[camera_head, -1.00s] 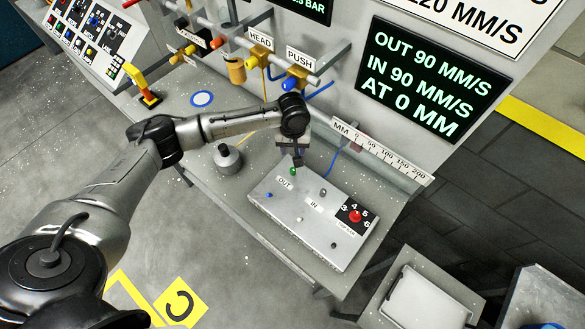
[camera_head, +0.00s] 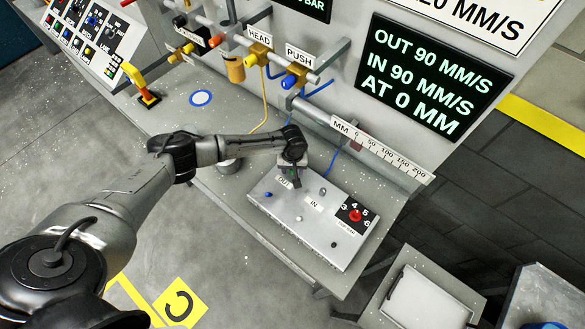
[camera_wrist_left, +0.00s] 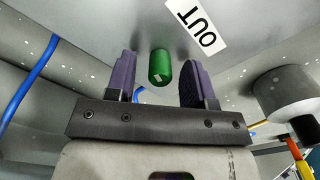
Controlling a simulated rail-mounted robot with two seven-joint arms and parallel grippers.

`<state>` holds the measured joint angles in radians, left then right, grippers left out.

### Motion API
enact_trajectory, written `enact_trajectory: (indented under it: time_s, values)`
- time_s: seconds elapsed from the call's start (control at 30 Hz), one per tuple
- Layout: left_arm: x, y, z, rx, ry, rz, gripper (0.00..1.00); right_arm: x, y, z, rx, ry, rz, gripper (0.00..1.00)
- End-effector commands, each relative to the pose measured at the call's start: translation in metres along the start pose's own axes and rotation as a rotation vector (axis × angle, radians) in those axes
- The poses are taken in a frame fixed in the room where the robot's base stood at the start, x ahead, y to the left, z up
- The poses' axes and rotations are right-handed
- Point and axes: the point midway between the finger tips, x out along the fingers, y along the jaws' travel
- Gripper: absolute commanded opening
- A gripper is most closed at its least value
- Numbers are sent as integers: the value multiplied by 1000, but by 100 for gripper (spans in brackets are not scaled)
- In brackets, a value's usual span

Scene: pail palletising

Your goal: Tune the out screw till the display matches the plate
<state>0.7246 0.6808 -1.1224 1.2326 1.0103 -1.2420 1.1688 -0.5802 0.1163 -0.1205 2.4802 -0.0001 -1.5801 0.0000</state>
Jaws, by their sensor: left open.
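The out screw is a green knob (camera_wrist_left: 160,66) beside the OUT label (camera_wrist_left: 201,28) in the left wrist view. My left gripper (camera_wrist_left: 158,78) is open, with one dark finger on each side of the knob and visible gaps between. In the head view my left gripper (camera_head: 294,181) is at the OUT corner of the grey box (camera_head: 318,228) and hides the knob. The display (camera_head: 420,85) reads OUT 90 MM/S, IN 90 MM/S, AT 0 MM. The white plate (camera_head: 490,22) is cut off at the top; only a line ending 20 MM/S shows. My right gripper is out of view.
The box also carries a grey knob (camera_head: 323,190) by the IN label and a red selector (camera_head: 355,215). A millimetre scale (camera_head: 385,155) runs behind it. Blue and yellow hoses hang behind my arm. A pale tray (camera_head: 428,298) stands at the lower right.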

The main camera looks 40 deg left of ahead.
Motion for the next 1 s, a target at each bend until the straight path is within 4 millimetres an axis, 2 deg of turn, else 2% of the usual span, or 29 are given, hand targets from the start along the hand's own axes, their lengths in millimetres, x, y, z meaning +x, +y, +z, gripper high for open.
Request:
enact_trajectory:
  time_s: [0.37, 0.87, 1.0]
  values:
    - [4, 0, 0, 1, 0, 0, 48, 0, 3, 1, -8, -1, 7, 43]
    - [4, 0, 0, 0, 0, 0, 3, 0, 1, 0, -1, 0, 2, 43]
    - [3, 0, 0, 4, 0, 0, 0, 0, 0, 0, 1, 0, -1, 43]
